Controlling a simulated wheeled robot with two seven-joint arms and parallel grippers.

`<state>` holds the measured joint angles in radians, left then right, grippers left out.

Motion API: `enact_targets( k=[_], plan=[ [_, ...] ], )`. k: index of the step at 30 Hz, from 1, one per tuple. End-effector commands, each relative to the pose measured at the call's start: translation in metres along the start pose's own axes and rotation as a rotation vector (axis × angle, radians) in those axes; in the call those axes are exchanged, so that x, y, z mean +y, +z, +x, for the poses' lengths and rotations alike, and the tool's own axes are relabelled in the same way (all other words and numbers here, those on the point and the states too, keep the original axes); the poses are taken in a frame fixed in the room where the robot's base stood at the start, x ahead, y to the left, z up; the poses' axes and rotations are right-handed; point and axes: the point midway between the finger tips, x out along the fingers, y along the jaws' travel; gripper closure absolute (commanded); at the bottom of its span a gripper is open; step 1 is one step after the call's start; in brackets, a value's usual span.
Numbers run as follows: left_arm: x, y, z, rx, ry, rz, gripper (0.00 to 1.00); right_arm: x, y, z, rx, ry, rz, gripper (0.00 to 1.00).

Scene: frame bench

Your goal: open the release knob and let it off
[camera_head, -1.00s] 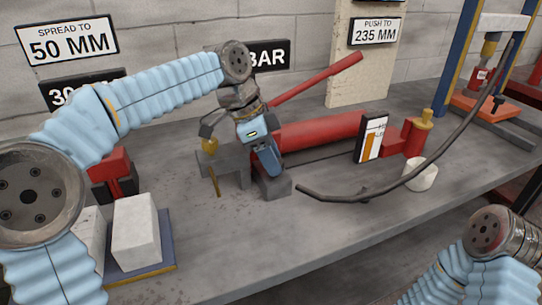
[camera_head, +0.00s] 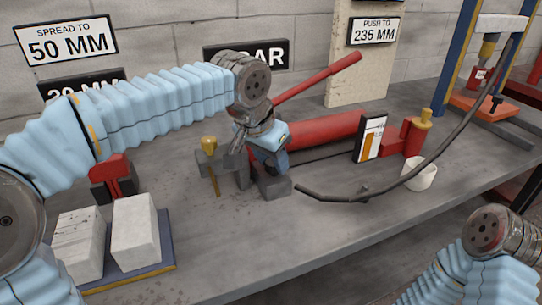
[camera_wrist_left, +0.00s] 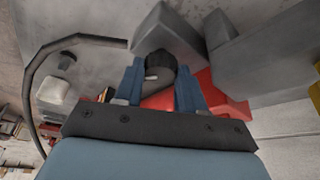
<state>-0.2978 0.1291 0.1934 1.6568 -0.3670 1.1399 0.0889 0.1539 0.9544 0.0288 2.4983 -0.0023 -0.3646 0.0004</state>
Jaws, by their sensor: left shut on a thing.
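The release knob (camera_wrist_left: 158,80) is dark and round with a pale mark, and sits between the two blue fingers in the left wrist view. My left gripper (camera_wrist_left: 160,88) is shut on it. In the head view my left gripper (camera_head: 270,158) is at the near end of the red pump cylinder (camera_head: 325,130), over a grey block (camera_head: 274,188); the knob is hidden there. The red pump lever (camera_head: 318,80) slants up to the right behind the gripper. My right arm shows at the lower right, but its gripper is outside the picture.
A dark hose (camera_head: 400,183) curves across the bench (camera_head: 300,235) toward the press at right. A gauge card (camera_head: 370,137), red fitting (camera_head: 415,140) and white cup (camera_head: 420,174) stand to the right. Pale blocks (camera_head: 136,232) lie front left. The front middle bench is clear.

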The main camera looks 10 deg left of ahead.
Motion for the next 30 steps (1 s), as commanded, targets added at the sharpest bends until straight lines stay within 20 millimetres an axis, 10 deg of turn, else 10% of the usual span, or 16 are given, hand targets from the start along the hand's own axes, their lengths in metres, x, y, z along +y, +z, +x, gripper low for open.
enact_targets(
  k=[30],
  plan=[
    [0.0037,-0.0010,0.0000,0.000,-0.187,-0.453,0.91,-0.0012,0.0000,-0.0026,0.000,0.000,0.000,1.00]
  ],
)
